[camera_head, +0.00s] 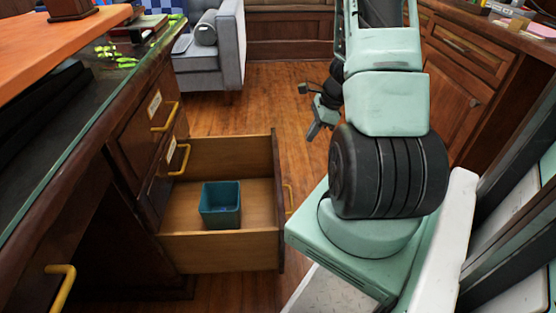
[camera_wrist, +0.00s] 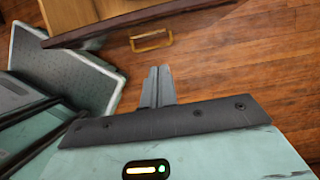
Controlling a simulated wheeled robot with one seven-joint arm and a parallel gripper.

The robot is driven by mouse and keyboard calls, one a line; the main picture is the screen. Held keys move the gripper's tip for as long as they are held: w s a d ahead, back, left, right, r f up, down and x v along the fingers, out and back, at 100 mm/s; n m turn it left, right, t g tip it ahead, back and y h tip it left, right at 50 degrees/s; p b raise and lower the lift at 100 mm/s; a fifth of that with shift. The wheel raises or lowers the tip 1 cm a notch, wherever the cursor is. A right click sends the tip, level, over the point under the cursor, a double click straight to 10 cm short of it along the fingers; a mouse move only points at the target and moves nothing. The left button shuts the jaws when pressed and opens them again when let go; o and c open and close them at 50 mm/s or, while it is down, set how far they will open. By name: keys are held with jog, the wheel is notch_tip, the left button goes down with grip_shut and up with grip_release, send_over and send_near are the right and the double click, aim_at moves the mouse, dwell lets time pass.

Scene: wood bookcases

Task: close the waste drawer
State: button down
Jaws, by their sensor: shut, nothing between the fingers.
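The waste drawer (camera_head: 222,252) is pulled well out of the dark wood desk, low on its right side. A teal square bin (camera_head: 221,204) stands inside it. The drawer's brass handle (camera_head: 289,198) is on its outer front, facing right. In the wrist view the handle (camera_wrist: 152,40) shows on the drawer front near the top. My gripper (camera_head: 314,131) is beyond the drawer, to its upper right, above the floor. In the wrist view my gripper's fingers (camera_wrist: 158,75) are together and empty, pointing toward the handle and apart from it.
Two closed drawers with brass handles (camera_head: 166,117) sit above the open one. A grey armchair (camera_head: 212,50) stands at the back. Wooden cabinets (camera_head: 462,65) line the right side. Bare wood floor (camera_head: 275,95) lies between desk and cabinets.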

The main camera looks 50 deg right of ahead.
jog(key=w+a+f+b, duration=0.5)
jog(key=f+b, duration=0.1)
jog(key=f, duration=0.3)
jog(key=shift+w+f, duration=0.15)
jog(key=shift+w, duration=0.2)
jog(key=w+a+p, duration=0.9)
jog(key=w+a, duration=0.9)
jog(key=w, duration=0.3)
jog(key=shift+w, duration=0.2)
jog(key=shift+a, duration=0.1)
